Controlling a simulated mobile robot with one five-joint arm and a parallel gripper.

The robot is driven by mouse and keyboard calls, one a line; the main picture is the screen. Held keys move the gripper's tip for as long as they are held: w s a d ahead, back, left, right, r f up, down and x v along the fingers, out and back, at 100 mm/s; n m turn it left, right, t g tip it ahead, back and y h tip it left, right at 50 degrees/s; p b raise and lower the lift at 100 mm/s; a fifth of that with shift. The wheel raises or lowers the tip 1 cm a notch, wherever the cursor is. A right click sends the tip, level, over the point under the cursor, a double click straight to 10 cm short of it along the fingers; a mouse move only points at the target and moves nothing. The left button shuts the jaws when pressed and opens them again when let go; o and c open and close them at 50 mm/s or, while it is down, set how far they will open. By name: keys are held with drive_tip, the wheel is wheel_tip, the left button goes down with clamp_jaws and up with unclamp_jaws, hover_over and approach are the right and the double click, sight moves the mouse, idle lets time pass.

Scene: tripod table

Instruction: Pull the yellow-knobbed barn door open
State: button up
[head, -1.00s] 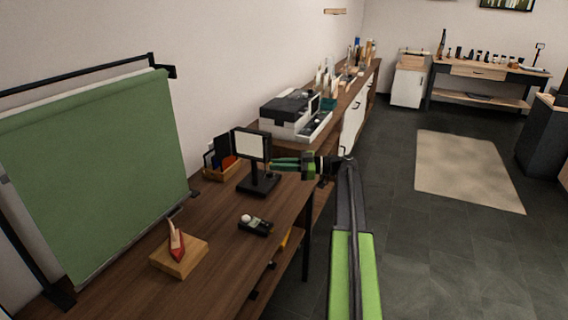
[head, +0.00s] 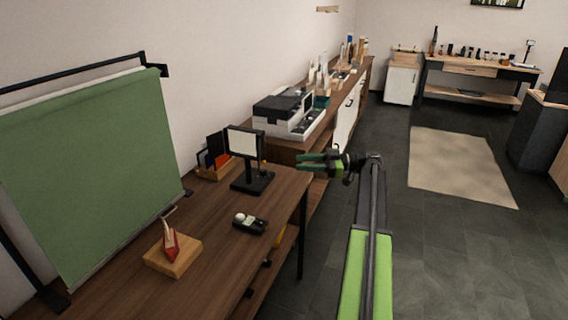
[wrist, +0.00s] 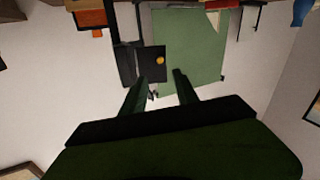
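The panel lamp (head: 242,142) stands on a black base (head: 252,183) on the brown table, its pale face turned to the front. A narrow dark flap (head: 261,146) shows at its right edge. In the wrist view, a dark panel, which looks like the barn door (wrist: 149,72), carries a round yellow knob (wrist: 160,60).
On the table are a wooden block with a red and white object (head: 172,254), a small black device (head: 250,224) and an organiser (head: 215,163). A green backdrop (head: 90,170) stands at left. A black and white machine (head: 289,112) is behind.

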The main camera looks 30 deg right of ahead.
drive_tip(key=v, duration=0.6)
